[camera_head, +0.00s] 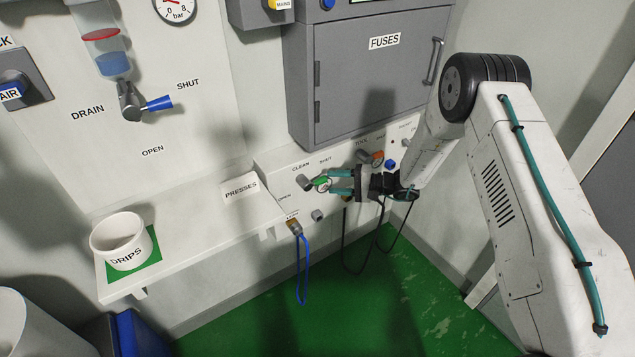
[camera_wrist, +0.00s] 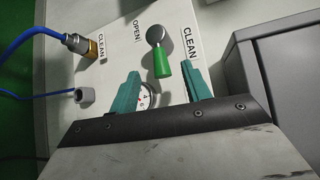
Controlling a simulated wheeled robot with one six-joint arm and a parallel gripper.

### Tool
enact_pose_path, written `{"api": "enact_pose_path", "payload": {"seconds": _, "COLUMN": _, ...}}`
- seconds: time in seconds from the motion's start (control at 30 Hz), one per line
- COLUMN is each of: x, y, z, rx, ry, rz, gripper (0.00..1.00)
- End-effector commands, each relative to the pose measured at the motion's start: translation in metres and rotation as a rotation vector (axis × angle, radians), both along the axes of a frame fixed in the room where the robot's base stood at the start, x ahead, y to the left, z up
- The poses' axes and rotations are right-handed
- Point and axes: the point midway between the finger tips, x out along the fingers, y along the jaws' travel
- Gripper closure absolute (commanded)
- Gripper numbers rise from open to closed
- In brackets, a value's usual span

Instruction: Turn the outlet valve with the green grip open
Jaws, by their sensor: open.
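The outlet valve (camera_head: 304,183) has a round grey body and a short green grip (camera_head: 319,181). It sits on the panel beneath a CLEAN label. The grip points right, on the SHUT side; OPEN is printed lower left. My gripper (camera_head: 331,181) is in front of the panel, with its teal fingers open toward the grip. In the wrist view, the green grip (camera_wrist: 162,65) points down from the grey body (camera_wrist: 160,36). Its end appears between the fingertips (camera_wrist: 161,70), with a gap on each side. Depth between fingers and grip is hard to tell.
A small gauge (camera_wrist: 147,97) lies by the left finger. An orange-grip valve (camera_head: 376,157) is to the right. A blue hose (camera_head: 303,270) hangs below its fitting. The FUSES cabinet (camera_head: 360,90) is above. A DRIPS cup (camera_head: 120,242) stands on the shelf at left.

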Motion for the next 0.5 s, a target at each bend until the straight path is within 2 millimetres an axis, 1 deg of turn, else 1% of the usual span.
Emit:
{"api": "enact_pose_path", "payload": {"seconds": 0.03, "x": 0.001, "y": 0.009, "z": -0.001, "rx": 0.0, "ry": -0.001, "rz": 0.004, "gripper": 0.52}}
{"api": "enact_pose_path", "payload": {"seconds": 0.1, "x": 0.003, "y": 0.021, "z": -0.002, "rx": 0.0, "ry": -0.001, "rz": 0.004, "gripper": 0.52}}
{"api": "enact_pose_path", "payload": {"seconds": 0.3, "x": 0.008, "y": 0.049, "z": -0.007, "rx": -0.001, "ry": 0.001, "rz": 0.004, "gripper": 0.52}}
{"api": "enact_pose_path", "payload": {"seconds": 0.5, "x": 0.011, "y": 0.061, "z": -0.008, "rx": 0.0, "ry": 0.001, "rz": 0.002, "gripper": 0.52}}
